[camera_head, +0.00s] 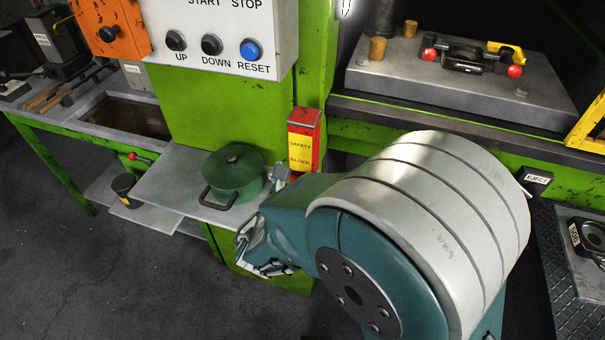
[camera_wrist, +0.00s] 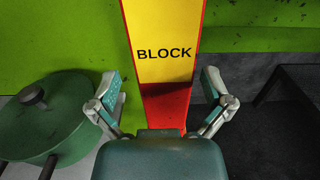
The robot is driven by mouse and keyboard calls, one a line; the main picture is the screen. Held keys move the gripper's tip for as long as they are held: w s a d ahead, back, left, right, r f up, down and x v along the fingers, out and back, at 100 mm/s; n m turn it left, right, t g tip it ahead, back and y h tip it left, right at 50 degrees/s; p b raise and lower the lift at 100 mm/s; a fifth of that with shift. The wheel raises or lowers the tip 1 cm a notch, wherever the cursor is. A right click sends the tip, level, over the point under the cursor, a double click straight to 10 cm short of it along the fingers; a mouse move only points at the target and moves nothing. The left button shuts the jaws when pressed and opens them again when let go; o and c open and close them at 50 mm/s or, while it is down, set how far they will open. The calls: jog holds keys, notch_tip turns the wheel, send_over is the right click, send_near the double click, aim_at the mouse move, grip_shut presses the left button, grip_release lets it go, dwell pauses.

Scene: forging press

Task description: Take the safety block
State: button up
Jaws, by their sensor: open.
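The safety block (camera_head: 302,143) is a red upright block with a yellow label, standing against the green press frame in the head view. In the wrist view the safety block (camera_wrist: 165,45) is upright in the middle, with the word BLOCK readable and its red lower part between my fingers. My gripper (camera_wrist: 163,88) is open, one finger to each side of the block, with a visible gap on both sides. How deep the block sits between the fingers I cannot tell. In the head view my arm hides the block's lower end and much of the gripper.
A green lidded pot (camera_head: 233,172) stands on a grey shelf (camera_head: 165,185) just left of the block. Above is a control panel (camera_head: 222,35) with buttons. A die (camera_head: 455,85) with red-knobbed tongs sits at right. A small bucket (camera_head: 126,190) is at left.

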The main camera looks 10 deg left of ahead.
jog(key=w, duration=0.3)
jog(key=shift+w+d, duration=0.15)
jog(key=shift+d, duration=0.2)
jog(key=shift+a, duration=0.1)
jog(key=c, duration=1.2)
jog(key=shift+r, duration=0.15)
